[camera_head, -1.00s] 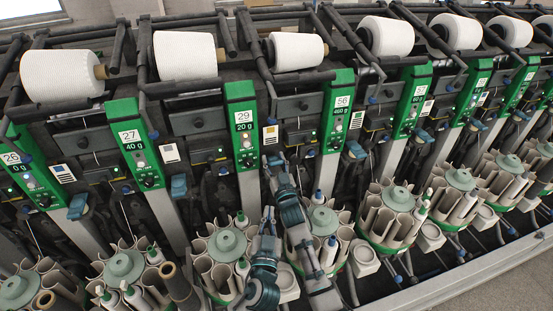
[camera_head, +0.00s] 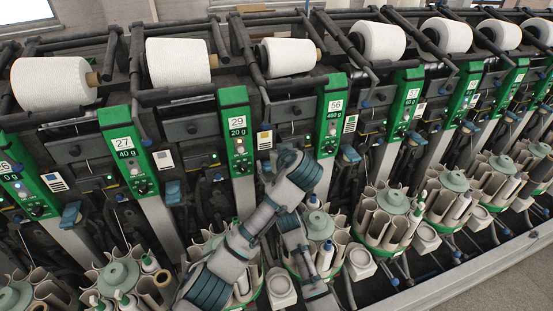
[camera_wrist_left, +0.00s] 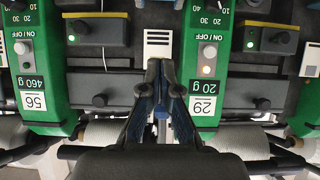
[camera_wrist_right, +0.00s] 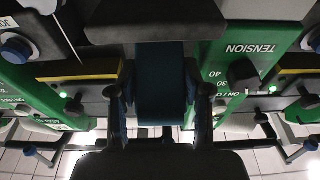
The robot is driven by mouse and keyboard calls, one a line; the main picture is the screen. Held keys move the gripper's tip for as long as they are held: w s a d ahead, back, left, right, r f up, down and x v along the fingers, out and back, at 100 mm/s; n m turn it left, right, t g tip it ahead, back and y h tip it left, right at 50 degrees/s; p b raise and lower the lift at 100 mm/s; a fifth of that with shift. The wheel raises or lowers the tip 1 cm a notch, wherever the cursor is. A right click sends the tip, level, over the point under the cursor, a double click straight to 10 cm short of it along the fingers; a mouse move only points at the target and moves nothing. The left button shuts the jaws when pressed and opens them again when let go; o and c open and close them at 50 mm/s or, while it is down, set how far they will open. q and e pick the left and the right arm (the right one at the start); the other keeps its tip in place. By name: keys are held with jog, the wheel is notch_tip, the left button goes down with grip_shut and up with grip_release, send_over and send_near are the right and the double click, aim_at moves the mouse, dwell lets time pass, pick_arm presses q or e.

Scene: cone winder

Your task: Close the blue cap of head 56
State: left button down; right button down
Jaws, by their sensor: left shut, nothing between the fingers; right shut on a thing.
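The green panel of head 56 (camera_head: 332,115) stands right of the head 29 panel (camera_head: 237,130). In the right wrist view a teal-blue cap (camera_wrist_right: 160,80), between two green panels, sits between the fingers of my right gripper (camera_wrist_right: 160,112), which is shut on it. In the head view my right gripper (camera_head: 267,171) is small and partly covered between these two panels. My left gripper (camera_wrist_left: 164,75) is shut and empty in the left wrist view, in front of the machine face between the upside-down 56 and 29 labels. My left arm hides it in the head view.
White yarn cones (camera_head: 289,57) rest along the top. Round bobbin magazines (camera_head: 318,225) stand below the heads, close to my arms. Other teal caps (camera_head: 174,192) show at neighbouring heads. Grey floor (camera_head: 500,285) shows at the lower right.

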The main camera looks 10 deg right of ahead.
pick_arm(q)
jog(key=x, duration=0.6)
jog(key=shift+w+a+f, duration=0.1)
jog(key=shift+w+f, duration=0.15)
jog(key=shift+w, duration=0.05)
pick_arm(e)
jog(key=shift+f, duration=0.3)
pick_arm(q)
jog(key=shift+s+f, duration=0.15)
jog(key=shift+f, duration=0.45)
jog(key=shift+s+f, duration=0.15)
jog(key=shift+f, duration=0.45)
jog(key=shift+s+f, duration=0.25)
jog(key=shift+f, duration=0.45)
jog(key=shift+f, duration=0.1)
